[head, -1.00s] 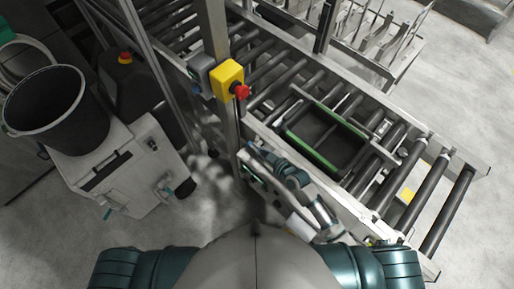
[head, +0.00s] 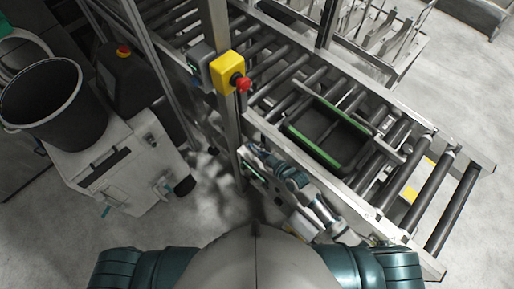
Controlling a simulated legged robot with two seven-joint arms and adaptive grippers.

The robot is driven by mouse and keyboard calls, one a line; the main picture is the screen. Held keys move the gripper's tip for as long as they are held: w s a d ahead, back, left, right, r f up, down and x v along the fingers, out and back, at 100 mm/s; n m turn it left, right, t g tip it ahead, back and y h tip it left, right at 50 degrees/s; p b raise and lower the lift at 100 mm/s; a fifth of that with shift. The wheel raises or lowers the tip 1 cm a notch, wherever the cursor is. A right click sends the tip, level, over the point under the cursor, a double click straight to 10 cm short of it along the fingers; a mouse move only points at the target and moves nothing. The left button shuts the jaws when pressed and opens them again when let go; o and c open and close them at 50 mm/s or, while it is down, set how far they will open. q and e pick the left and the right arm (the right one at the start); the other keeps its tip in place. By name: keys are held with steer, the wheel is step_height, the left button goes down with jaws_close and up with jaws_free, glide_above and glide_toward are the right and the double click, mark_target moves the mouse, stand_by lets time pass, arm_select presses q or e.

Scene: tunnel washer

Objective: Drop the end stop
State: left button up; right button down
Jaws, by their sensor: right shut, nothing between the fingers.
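A black tray with green edges (head: 313,152) lies on the roller conveyor. A pale metal bar (head: 383,147) shows just right of the tray and may belong to the end stop; I cannot tell whether it is raised or lowered. My right gripper (head: 256,156) is shut and empty at the near side of the conveyor, below the yellow box and left of the tray. It is small and partly lost against the conveyor side, so contact there is unclear. My left gripper is out of view.
A yellow box with a red button (head: 231,73) is on a metal post beside the conveyor (head: 376,211). A black bucket (head: 58,112) stands on a white cabinet (head: 125,165) at left. Bare floor lies between cabinet and conveyor.

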step_height(320, 180, up, 3)
steer(key=shift+a+r+p, duration=0.1)
steer(key=shift+p, duration=0.65)
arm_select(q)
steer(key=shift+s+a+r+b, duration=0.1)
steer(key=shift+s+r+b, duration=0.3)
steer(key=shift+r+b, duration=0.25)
arm_select(e)
steer(key=v, duration=1)
steer(key=shift+s, duration=0.2)
steer(key=shift+a, duration=0.1)
